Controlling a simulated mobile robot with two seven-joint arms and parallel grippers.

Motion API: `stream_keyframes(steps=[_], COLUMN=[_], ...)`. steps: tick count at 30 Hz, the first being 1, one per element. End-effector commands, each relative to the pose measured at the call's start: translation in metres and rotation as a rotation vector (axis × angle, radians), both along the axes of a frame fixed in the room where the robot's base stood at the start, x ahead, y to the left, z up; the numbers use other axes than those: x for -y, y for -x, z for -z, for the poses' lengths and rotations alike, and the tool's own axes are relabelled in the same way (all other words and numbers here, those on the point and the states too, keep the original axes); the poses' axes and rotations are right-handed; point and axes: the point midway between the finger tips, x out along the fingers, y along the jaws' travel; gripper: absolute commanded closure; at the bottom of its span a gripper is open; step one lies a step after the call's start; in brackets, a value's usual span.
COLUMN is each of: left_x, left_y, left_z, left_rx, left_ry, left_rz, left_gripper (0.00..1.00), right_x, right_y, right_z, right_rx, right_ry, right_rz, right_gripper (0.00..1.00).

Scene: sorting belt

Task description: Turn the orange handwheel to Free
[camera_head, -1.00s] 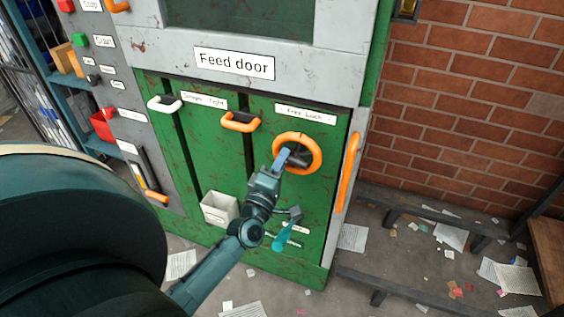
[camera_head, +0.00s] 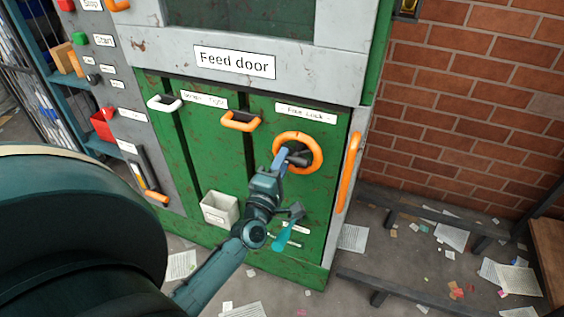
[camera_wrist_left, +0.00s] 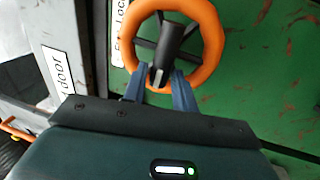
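The orange handwheel (camera_head: 318,152) is on the green door panel under a label reading "Free Lock". It has a dark hub and spokes. The left wrist view shows its ring (camera_wrist_left: 208,40) and a dark bar (camera_wrist_left: 168,55) reaching from the hub to the lower rim. My left gripper (camera_head: 283,158) is at the lower left of the wheel. In the wrist view, the left gripper's fingers (camera_wrist_left: 158,88) are apart, one on each side of the bar's lower end, with orange rim showing between them. Whether they touch the wheel is unclear. My right gripper is not in view.
Left of the wheel are an orange handle (camera_head: 241,122) and a white handle (camera_head: 164,104). A long orange bar handle (camera_head: 349,174) is at the right edge. A light bin (camera_head: 219,210) hangs lower left. A brick wall (camera_head: 470,110) stands at right.

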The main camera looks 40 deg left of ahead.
Motion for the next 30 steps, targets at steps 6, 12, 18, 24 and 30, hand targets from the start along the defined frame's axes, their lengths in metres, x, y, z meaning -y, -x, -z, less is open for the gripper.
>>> stream_keyframes(steps=[6, 12, 18, 24, 30], left_x=[0.000, 0.004, 0.014, 0.023, 0.029], left_y=[0.000, 0.015, 0.057, 0.097, 0.120], left_z=[0.000, 0.005, 0.014, 0.022, 0.025], left_rx=[-0.001, -0.003, -0.005, -0.005, -0.001], left_ry=[-0.003, -0.004, -0.002, -0.002, -0.002], left_rz=[-0.001, 0.000, 0.000, 0.001, 0.001], left_gripper=[0.71, 0.71, 0.71, 0.71, 0.71], right_x=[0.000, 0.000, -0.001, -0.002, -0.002], right_y=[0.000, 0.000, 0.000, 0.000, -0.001], right_z=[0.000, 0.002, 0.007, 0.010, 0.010], right_rx=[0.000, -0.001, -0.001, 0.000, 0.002], right_ry=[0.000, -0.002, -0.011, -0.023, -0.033], right_rz=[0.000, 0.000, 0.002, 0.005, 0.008], right_gripper=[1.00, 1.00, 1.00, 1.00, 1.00])
